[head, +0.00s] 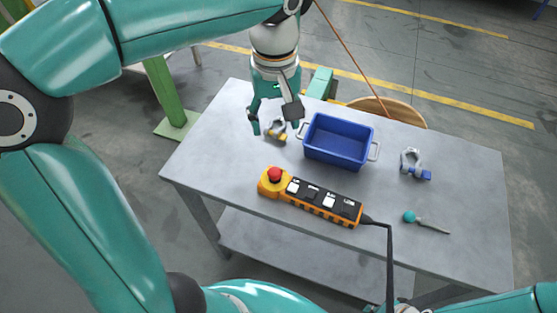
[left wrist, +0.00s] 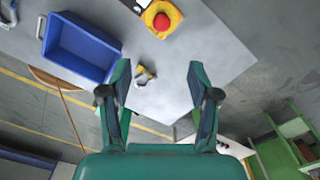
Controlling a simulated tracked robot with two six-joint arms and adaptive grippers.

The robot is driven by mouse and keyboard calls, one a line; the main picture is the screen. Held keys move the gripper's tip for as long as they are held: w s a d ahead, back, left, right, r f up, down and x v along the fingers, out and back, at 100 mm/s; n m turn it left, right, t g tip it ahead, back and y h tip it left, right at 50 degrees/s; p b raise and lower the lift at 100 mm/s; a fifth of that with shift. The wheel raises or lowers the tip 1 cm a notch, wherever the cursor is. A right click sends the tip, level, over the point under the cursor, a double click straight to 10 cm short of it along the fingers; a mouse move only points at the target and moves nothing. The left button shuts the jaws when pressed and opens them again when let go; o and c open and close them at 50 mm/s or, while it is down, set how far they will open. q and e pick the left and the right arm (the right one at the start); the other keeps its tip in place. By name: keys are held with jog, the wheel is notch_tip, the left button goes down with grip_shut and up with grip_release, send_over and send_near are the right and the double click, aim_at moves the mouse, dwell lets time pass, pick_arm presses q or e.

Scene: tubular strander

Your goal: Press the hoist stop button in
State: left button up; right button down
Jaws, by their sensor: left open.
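The hoist pendant (head: 325,201) lies on the grey table, an orange-yellow box with a row of dark and white buttons. Its red mushroom stop button (head: 274,174) sits on the yellow left end; in the left wrist view the red button (left wrist: 162,21) shows at the top. I cannot tell whether it is pressed in. My left gripper (head: 274,118) is open and empty, above the table's back left part, farther back than the button and apart from it. Its spread fingers also show in the left wrist view (left wrist: 158,75). My right gripper is not in view.
A blue bin (head: 338,160) stands behind the pendant. A small shackle with yellow (head: 277,131) lies near the left gripper, another with blue (head: 413,165) at right. A teal-ended tool (head: 425,221) lies front right. A black cable (head: 390,260) leaves the pendant's right end.

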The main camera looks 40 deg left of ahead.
aim_at(275, 171)
pick_arm(q)
notch_tip(275, 171, down, 16)
jog(key=shift+s+a+r, duration=0.1)
jog(key=shift+s, duration=0.05)
dwell(0.4)
grip_shut()
